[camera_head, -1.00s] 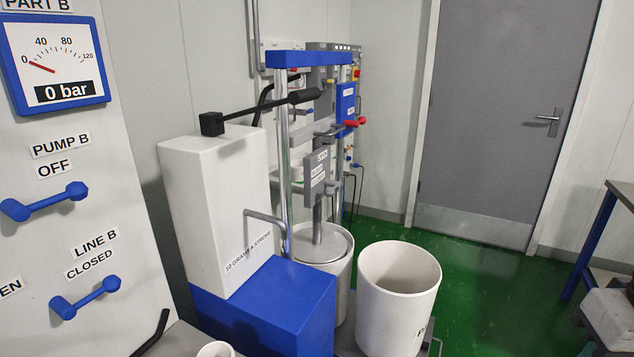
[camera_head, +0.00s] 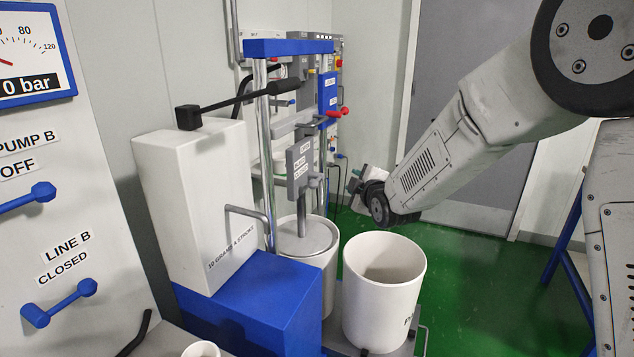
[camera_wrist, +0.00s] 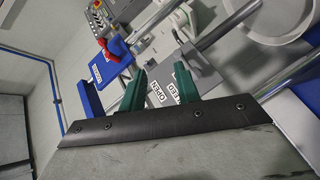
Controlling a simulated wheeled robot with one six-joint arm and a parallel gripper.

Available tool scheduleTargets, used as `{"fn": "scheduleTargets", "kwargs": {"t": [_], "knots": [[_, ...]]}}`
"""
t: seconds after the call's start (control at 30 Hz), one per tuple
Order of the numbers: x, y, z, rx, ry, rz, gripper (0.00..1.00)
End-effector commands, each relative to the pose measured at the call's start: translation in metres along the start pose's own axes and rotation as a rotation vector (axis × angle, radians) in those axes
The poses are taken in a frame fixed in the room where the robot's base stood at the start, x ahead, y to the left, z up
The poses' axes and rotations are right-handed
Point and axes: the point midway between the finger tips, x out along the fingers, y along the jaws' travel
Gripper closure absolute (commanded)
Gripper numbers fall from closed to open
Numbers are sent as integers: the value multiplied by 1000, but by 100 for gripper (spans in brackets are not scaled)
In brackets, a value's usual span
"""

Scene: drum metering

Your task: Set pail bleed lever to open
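The bleed panel (camera_head: 299,160) is a grey upright box with white labels on the pump column, above the lidded white pail (camera_head: 325,262). A small grey lever with a knob (camera_head: 315,180) sticks out at its lower right; its setting is too small to tell. My gripper (camera_head: 354,184) is a little to the right of the panel and apart from it in the head view. In the wrist view my gripper (camera_wrist: 161,70) has its two green fingers spread with a gap. White labels reading OPEN (camera_wrist: 161,95) and another partly hidden one lie beyond the fingers. The lever is not clear there.
A red-handled lever (camera_head: 338,112) stands behind the column beside a blue box (camera_head: 328,92). An open white bucket (camera_head: 384,290) stands below my arm. A black pump handle (camera_head: 240,100) reaches over the white reservoir (camera_head: 190,195). Green floor is free at right.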

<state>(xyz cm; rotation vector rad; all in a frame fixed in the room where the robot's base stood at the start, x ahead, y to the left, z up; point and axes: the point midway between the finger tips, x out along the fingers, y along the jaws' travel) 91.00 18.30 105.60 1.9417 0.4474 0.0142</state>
Motion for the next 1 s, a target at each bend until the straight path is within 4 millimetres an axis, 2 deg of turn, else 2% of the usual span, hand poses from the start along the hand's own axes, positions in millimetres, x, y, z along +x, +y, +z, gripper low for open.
{"fn": "scheduleTargets", "kwargs": {"t": [0.03,0.1,0.2,0.33,0.53,0.8,1.0], "knots": [[17,-17,-6,-54,39,38,68],[34,-32,-16,-127,91,107,68],[48,-50,-26,-209,143,192,68],[56,-64,-34,-270,180,264,68],[70,-65,-40,-293,193,297,68],[110,-54,-50,-292,192,295,68],[128,-49,-54,-292,191,294,68]]}}
